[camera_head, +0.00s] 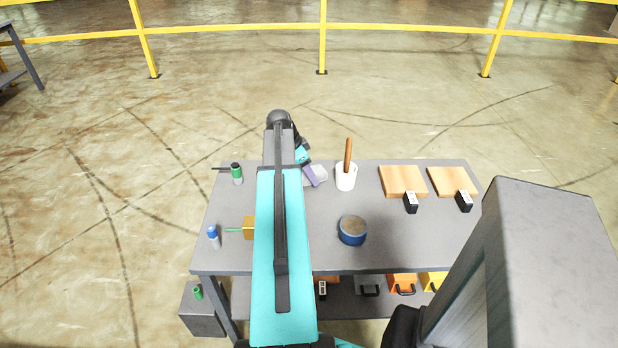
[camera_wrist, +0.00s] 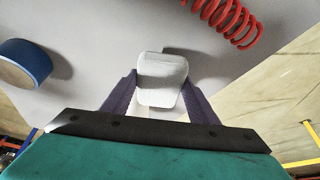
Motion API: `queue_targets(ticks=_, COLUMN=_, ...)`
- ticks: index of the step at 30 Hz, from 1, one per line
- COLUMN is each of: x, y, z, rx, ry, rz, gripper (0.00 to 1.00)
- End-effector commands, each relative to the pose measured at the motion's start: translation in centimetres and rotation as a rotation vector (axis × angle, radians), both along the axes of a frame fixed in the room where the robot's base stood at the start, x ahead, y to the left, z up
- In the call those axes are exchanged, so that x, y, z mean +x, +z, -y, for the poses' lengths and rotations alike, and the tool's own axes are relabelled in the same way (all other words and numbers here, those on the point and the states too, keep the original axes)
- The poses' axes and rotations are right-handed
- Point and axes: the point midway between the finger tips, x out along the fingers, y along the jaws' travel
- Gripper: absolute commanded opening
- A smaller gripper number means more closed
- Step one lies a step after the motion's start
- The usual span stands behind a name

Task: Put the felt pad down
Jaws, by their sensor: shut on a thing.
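The felt pad (camera_wrist: 163,72) is a pale grey-white block with rounded corners, seen in the wrist view between the two purple fingers of my gripper (camera_wrist: 160,88). My gripper is shut on it. The pad is over the grey table top, and a shadow shows beside it; whether it touches the table I cannot tell. In the head view my gripper (camera_head: 312,175) is near the table's far edge, left of the white cup, with a pale grey patch beside the finger. My arm hides part of the table there.
The grey table (camera_head: 405,245) carries a white cup (camera_head: 346,177) with a brown stick, a blue round tin (camera_head: 352,231), two wooden boards (camera_head: 403,180) (camera_head: 451,180) and a green cylinder (camera_head: 236,173). A red coil (camera_wrist: 222,18) lies near the pad. The front right of the table is clear.

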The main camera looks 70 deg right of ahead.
Motion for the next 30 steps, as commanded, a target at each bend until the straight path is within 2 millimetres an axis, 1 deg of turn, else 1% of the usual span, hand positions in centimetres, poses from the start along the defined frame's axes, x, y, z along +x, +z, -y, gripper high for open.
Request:
queue_targets(ticks=6, x=0.0, y=-2.0, z=0.0, rx=0.001, ry=-0.001, rz=-0.001, gripper=0.36)
queue_targets(ticks=9, x=0.0, y=-2.5, z=0.0, rx=0.0, ry=0.0, rz=0.0, gripper=0.36)
queue_targets(ticks=23, x=0.0, y=-3.0, z=0.0, rx=0.0, ry=0.0, rz=0.0, gripper=0.36)
queue_targets(ticks=24, x=0.0, y=-3.0, z=0.0, rx=0.0, ry=0.0, rz=0.0, gripper=0.56)
queue_targets(ticks=26, x=0.0, y=-3.0, z=0.0, rx=0.0, ry=0.0, rz=0.0, gripper=0.66)
queue_targets(ticks=27, x=0.0, y=-3.0, z=0.0, rx=0.0, ry=0.0, rz=0.0, gripper=0.73)
queue_targets(ticks=30, x=0.0, y=-3.0, z=0.0, rx=0.0, ry=0.0, rz=0.0, gripper=0.73)
